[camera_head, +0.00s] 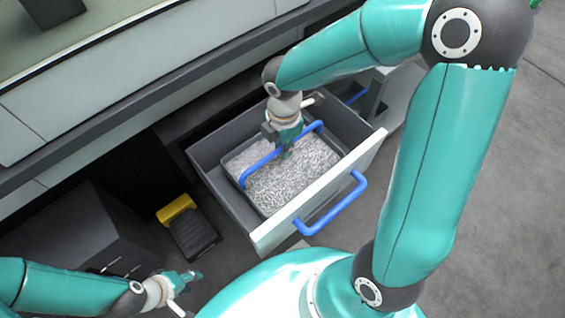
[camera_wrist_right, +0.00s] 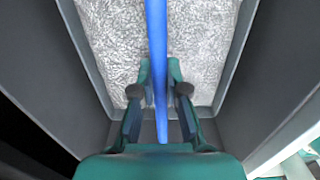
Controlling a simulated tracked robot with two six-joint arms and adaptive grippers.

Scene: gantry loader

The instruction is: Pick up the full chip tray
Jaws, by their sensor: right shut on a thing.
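The chip tray (camera_head: 238,163) is a dark tray full of silvery metal chips, inside an open grey drawer (camera_head: 205,157). A blue bar handle (camera_head: 262,161) spans over the tray. My right gripper (camera_head: 287,152) is over the tray at the handle. In the right wrist view, the blue handle (camera_wrist_right: 156,60) runs between the fingers of my right gripper (camera_wrist_right: 160,78), which is shut on it. The tray sits within the drawer walls; I cannot tell whether it is lifted. My left gripper (camera_head: 194,276) is low at the lower left, away from the drawer; its finger state is unclear.
The drawer front (camera_head: 325,187) is pale with a blue pull handle (camera_head: 331,204). A black pedal with a yellow cover (camera_head: 177,208) is on the floor left of the drawer. A dark box (camera_head: 75,240) stands at the left. Open floor (camera_head: 500,200) lies at the right.

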